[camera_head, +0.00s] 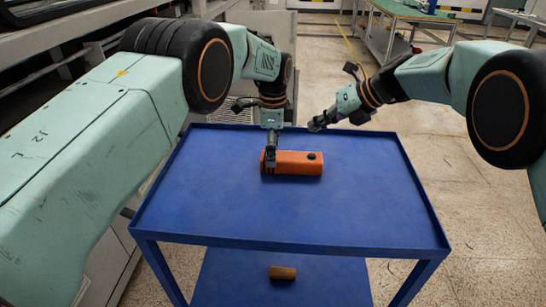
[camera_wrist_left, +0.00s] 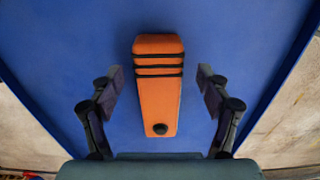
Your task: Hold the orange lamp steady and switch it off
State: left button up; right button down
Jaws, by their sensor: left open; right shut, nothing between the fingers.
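The orange lamp (camera_head: 297,164) lies on its side on the blue cart's top shelf, with a black round button near its right end. In the left wrist view the lamp (camera_wrist_left: 158,98) lies between the open fingers, its dark bands toward the far end and its button toward the wrist. My left gripper (camera_head: 269,162) is over the lamp's left end in the head view; its fingers (camera_wrist_left: 160,88) stand apart from the lamp on both sides. My right gripper (camera_head: 316,126) is shut and empty, above the shelf's back edge, behind and right of the lamp.
The blue cart (camera_head: 340,215) has a raised rim, and its top is clear around the lamp. A small brown cylinder (camera_head: 283,272) lies on the lower shelf. A green-topped table (camera_head: 410,12) stands in the back right. Machinery lines the left side.

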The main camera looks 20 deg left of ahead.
pick_arm(q)
notch_tip(320, 180, up, 9)
jog(key=shift+s, duration=0.15)
pick_arm(e)
jog(key=shift+s, duration=0.1)
pick_arm(q)
notch_tip(320, 180, down, 12)
jog(key=shift+f, duration=0.1)
pick_arm(e)
jog(key=shift+f, duration=1)
jog(key=shift+r, duration=0.1)
